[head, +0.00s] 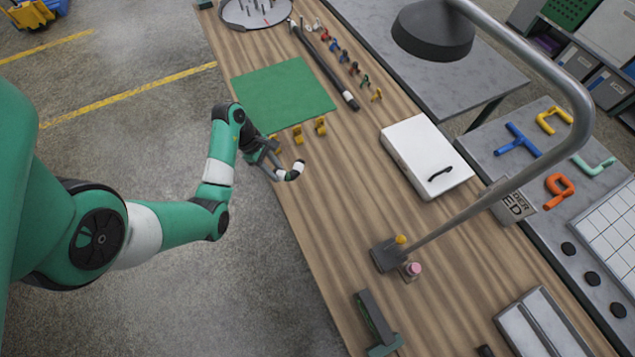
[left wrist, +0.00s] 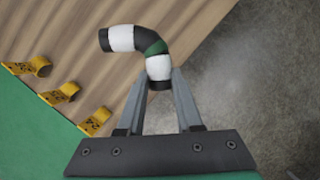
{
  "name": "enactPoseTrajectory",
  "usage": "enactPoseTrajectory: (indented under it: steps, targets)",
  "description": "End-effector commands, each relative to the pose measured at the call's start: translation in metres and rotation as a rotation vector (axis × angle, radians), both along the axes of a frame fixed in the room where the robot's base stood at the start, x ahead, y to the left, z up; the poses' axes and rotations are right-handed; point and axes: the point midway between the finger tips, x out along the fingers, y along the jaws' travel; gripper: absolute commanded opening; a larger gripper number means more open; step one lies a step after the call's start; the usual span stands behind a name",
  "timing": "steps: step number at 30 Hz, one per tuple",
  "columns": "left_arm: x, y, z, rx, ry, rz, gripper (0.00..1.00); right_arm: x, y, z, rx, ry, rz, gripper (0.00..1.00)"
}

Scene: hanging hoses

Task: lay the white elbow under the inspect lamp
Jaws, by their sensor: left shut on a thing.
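The white elbow (head: 292,172) is a bent white hose piece with black ends, a black bend and a green band. My left gripper (head: 274,170) is shut on one end of it, by the table's left edge. In the left wrist view the elbow (left wrist: 122,39) stands out beyond the fingertips (left wrist: 159,85), its free end bending left. The inspect lamp has a round black head (head: 433,32) on a curved grey pole, with its base (head: 385,256) on the wooden table. My right gripper is not in view.
A green mat (head: 283,95) lies on the wooden table (head: 340,215), with several yellow clips (head: 298,134) beside it. A black rod (head: 325,68), a white box (head: 427,157) and small coloured parts stand nearby. The wood between the clips and lamp base is clear.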

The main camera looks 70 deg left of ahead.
Motion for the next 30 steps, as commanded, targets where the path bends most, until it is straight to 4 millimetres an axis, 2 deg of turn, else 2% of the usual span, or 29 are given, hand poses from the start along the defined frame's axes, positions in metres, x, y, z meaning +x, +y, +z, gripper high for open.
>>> enactPoseTrajectory:
  steps: [1, 5, 8, 9, 12, 19, 22, 26, 30]
  targets:
    - [0.012, -0.012, -0.019, 0.001, -0.001, -0.010, 0.00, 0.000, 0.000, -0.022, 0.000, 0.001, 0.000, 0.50]
    - [0.040, -0.037, -0.036, 0.001, -0.002, -0.011, 0.00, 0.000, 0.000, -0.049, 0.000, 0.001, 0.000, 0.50]
    - [0.053, -0.050, -0.061, 0.000, 0.000, -0.008, 0.00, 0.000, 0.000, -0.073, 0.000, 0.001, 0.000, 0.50]
    - [0.058, -0.055, -0.061, -0.002, 0.001, -0.005, 0.00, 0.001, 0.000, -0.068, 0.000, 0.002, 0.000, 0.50]
    - [0.066, -0.062, -0.072, -0.003, 0.001, -0.004, 0.00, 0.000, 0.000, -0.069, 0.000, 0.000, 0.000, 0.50]
    - [0.071, -0.066, -0.077, -0.001, 0.000, -0.001, 0.00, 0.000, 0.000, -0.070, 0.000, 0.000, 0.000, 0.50]
    - [0.076, -0.072, -0.089, -0.002, 0.002, -0.003, 0.00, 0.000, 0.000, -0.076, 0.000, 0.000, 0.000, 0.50]
    - [0.075, -0.070, -0.113, -0.001, 0.001, -0.001, 0.00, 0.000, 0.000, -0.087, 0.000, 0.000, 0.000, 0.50]
    - [0.075, -0.070, -0.115, 0.000, 0.000, 0.000, 0.00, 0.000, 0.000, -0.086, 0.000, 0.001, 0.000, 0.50]
